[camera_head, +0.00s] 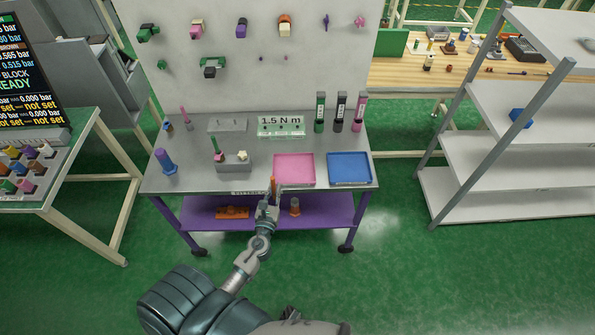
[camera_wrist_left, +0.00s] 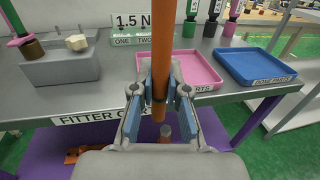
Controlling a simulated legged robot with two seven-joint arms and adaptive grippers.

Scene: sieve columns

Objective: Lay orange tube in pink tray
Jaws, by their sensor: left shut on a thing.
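The orange tube (camera_wrist_left: 163,48) is upright between the fingers of my left gripper (camera_wrist_left: 160,100), which is shut on it. In the head view the tube (camera_head: 273,184) shows as a thin orange piece above my left gripper (camera_head: 271,200), at the front edge of the cart. The pink tray (camera_head: 294,169) lies flat on the grey cart top, just right of and beyond the gripper. In the left wrist view the pink tray (camera_wrist_left: 186,66) is behind and right of the tube and looks empty. My right gripper is not in view.
A blue tray (camera_head: 349,168) sits right of the pink one. A grey block (camera_head: 233,165) with pegs stands to the left. A sign reading 1.5 N m (camera_head: 281,127) and several dark holders are behind the trays. A purple lower shelf (camera_head: 330,211) is below.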

